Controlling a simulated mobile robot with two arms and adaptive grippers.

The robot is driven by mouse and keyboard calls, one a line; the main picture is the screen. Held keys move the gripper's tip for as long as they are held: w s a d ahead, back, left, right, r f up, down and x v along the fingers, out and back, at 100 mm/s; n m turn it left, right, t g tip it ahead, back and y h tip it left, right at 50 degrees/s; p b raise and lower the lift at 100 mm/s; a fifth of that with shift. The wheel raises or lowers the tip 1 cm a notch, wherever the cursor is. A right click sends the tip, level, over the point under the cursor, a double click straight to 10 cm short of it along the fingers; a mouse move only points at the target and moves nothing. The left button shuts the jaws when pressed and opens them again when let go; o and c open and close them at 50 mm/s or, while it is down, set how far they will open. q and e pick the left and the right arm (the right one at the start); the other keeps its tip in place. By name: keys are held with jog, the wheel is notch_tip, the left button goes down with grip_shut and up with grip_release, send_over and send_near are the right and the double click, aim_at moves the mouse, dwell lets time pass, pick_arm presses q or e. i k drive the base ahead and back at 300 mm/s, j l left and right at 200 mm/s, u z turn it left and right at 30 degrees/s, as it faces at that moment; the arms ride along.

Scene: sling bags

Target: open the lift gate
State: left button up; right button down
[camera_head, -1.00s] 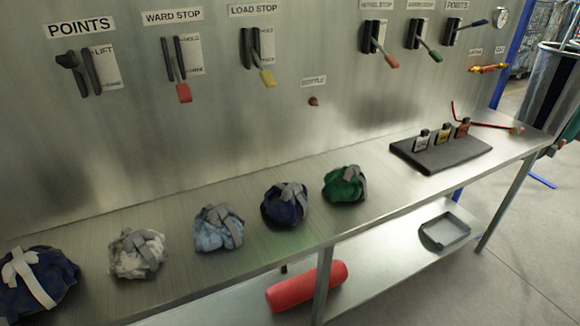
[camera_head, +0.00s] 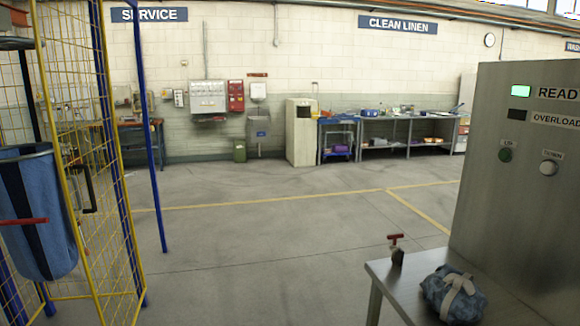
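A yellow-framed mesh structure (camera_head: 112,172) stands upright at the left and looks like the lift gate. The left edge of the structure is cut off by the picture. Neither of my grippers is in view.
A blue sling bag (camera_head: 38,212) hangs at the far left before the mesh, with a red bar (camera_head: 22,221) across it. A steel bench (camera_head: 385,272) with a blue-grey bundle (camera_head: 452,294) and a grey control panel (camera_head: 515,190) stand at the right. The middle floor is clear.

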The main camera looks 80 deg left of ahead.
aim_at(89, 182)
jog(key=u, duration=3.8)
jog(key=i+l+z, duration=0.1)
jog(key=i, duration=0.3)
